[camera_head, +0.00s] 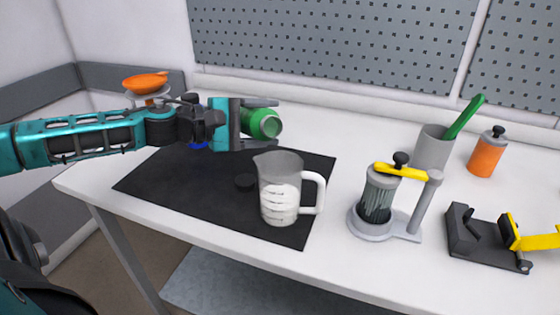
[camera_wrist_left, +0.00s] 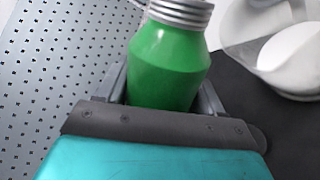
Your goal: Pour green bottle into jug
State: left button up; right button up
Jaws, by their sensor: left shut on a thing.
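My left gripper (camera_head: 272,123) is shut on the green bottle (camera_head: 262,124) above the dark mat. The bottle lies on its side, its grey threaded neck (camera_head: 275,125) pointing right and toward the camera. In the left wrist view the bottle (camera_wrist_left: 168,66) sits between the fingers, with no cap on its neck (camera_wrist_left: 181,12). The clear jug (camera_head: 280,192) stands upright on the mat, in front of and below the bottle, its handle to the right. A white area with level marks shows low on it. It also shows in the left wrist view (camera_wrist_left: 262,30). No stream is visible. My right gripper is not in view.
To the right stand a yellow-handled device (camera_head: 376,200), a grey cup (camera_head: 432,150), an orange bottle (camera_head: 486,155) and a black-and-yellow tool (camera_head: 480,240). An orange funnel-like thing (camera_head: 146,83) stands behind my left arm.

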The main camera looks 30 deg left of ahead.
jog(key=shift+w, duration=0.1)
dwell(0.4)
pick_arm(q)
jog(key=shift+w, duration=0.1)
jog(key=shift+d+r+m, duration=0.1)
jog(key=shift+r+m, duration=0.05)
jog(key=shift+m, duration=0.15)
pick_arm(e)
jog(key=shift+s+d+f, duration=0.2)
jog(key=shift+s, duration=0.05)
